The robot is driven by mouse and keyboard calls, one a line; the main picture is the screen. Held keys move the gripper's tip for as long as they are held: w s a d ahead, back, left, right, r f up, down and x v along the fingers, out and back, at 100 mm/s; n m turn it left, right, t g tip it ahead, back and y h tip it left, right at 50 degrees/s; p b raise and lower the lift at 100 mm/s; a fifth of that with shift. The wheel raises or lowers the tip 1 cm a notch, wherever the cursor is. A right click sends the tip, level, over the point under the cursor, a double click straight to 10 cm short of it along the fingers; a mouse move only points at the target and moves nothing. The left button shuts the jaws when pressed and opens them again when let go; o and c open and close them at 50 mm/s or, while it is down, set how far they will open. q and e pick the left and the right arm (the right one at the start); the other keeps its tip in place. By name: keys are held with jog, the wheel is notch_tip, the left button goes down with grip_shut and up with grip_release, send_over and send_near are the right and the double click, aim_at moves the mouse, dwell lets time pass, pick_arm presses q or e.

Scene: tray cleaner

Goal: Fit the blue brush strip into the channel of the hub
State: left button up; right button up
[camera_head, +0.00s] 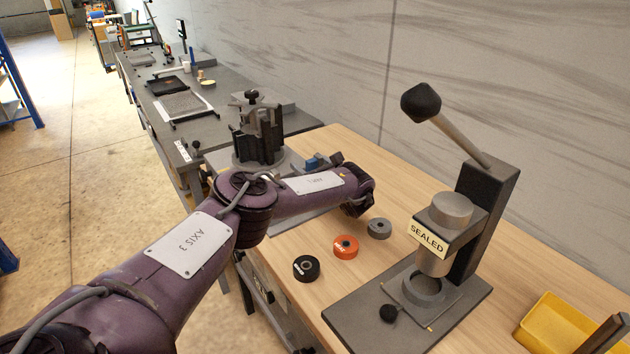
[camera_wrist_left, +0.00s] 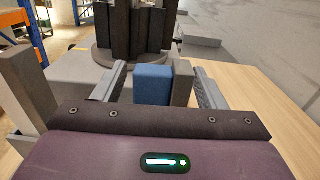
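The dark hub (camera_head: 258,135) stands upright on a round grey base, with vertical channels around its side. Its lower part also shows at the top of the left wrist view (camera_wrist_left: 132,28). The blue brush strip (camera_head: 312,163) is on the workbench just right of the hub. In the left wrist view the blue strip (camera_wrist_left: 152,85) stands beside a grey block (camera_wrist_left: 182,82). My left gripper (camera_wrist_left: 158,84) is open, with its fingers on either side of these two and small gaps visible. My left forearm hides much of the gripper in the head view.
A lever press (camera_head: 470,225) marked SEALED stands on the wooden bench at right. Black (camera_head: 306,268), orange (camera_head: 345,247) and grey (camera_head: 379,229) rings lie before it. A yellow bin (camera_head: 555,325) is at the lower right. A long dark table runs behind the hub.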

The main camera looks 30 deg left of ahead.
pick_arm(q)
jog(key=c, duration=1.1)
